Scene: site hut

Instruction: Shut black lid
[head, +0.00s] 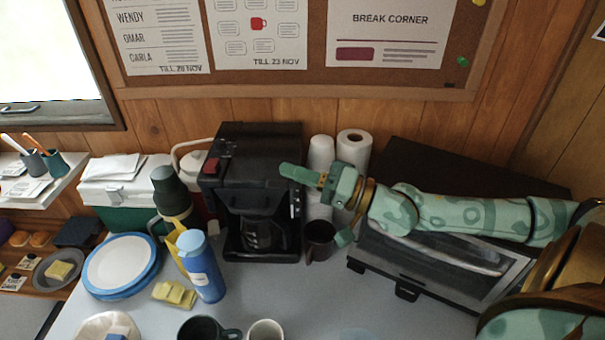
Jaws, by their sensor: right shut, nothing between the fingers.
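The black coffee maker (228,190) stands on the counter against the wood wall, with a dark glass jug (262,236) in its lower bay. Its black lid (262,140) is at the top of the machine. From this angle I cannot tell whether the lid lies fully flat. My right gripper (291,172) reaches in from the right, with its fingertips shut and empty at the upper right front of the coffee maker. I cannot tell if they touch it. My left gripper is not in view.
A dark mug (319,240) and paper rolls (353,151) stand right of the coffee maker. A toaster oven (440,262) sits under my right arm. A blue bottle (204,270), green flask (170,192) and plates (120,262) are at left. Two cups are at the front edge.

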